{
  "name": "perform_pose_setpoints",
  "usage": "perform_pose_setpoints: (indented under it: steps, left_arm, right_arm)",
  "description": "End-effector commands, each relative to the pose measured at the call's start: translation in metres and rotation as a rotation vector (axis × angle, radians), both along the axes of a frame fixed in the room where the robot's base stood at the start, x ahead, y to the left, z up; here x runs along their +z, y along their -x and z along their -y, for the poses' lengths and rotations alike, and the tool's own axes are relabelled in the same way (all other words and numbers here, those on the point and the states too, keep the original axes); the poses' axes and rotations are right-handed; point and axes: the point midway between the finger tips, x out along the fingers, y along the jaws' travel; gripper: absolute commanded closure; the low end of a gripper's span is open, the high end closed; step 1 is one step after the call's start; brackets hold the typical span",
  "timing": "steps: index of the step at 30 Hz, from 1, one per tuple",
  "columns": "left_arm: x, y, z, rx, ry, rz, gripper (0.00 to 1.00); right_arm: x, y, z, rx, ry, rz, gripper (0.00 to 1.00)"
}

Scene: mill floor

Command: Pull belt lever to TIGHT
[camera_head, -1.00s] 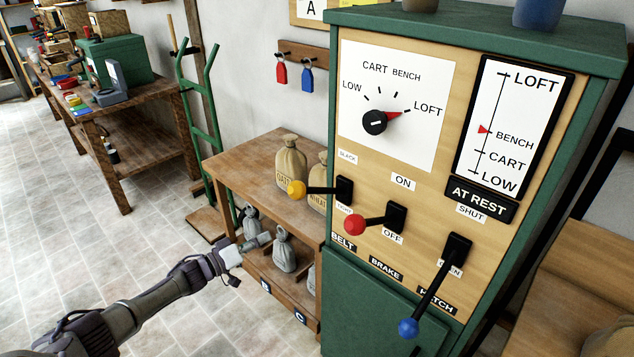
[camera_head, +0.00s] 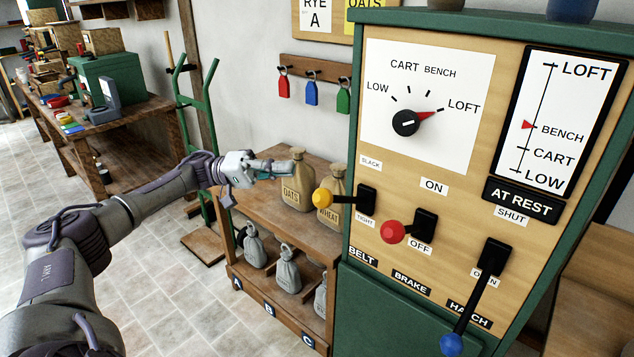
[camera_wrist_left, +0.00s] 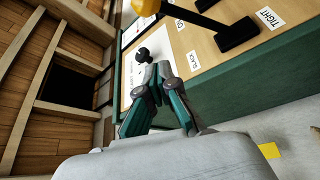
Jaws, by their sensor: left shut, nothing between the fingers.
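The belt lever, with a yellow knob (camera_head: 323,198), sticks out from its black slot plate (camera_head: 367,200) on the control panel, between the SLACK label above and the TIGHT label below. Its yellow knob also shows at the top edge of the left wrist view (camera_wrist_left: 147,6). My left gripper (camera_head: 288,165) is shut and empty, up and to the left of the yellow knob in the head view and apart from it. In the left wrist view its closed fingers (camera_wrist_left: 158,80) point towards the panel. My right gripper is not in view.
The red-knobbed brake lever (camera_head: 392,232) and the blue-knobbed hatch lever (camera_head: 451,344) are right of the belt lever. The OATS sack (camera_head: 297,190) and WHEAT sack (camera_head: 331,205) stand on a wooden shelf (camera_head: 250,208) behind the gripper. Coloured tags hang above.

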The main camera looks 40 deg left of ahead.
Motion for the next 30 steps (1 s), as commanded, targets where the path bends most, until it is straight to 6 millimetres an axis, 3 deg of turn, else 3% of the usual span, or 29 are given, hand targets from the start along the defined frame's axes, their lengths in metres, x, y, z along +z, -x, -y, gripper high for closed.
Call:
perform_pose_setpoints:
  steps: [5,18,24,30]
  left_arm:
    - [0.004,-0.005,0.015,-0.004,0.001,0.001,1.00]
    - [0.019,-0.032,0.095,-0.001,0.000,-0.001,1.00]
    - [0.005,-0.005,0.094,0.000,-0.001,-0.003,1.00]
    - [0.002,0.003,0.094,0.001,0.000,0.000,1.00]
  right_arm:
    - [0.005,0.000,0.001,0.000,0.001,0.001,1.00]
    - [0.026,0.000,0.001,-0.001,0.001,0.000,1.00]
    - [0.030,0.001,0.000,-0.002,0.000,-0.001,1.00]
    - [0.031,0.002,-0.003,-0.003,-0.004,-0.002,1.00]
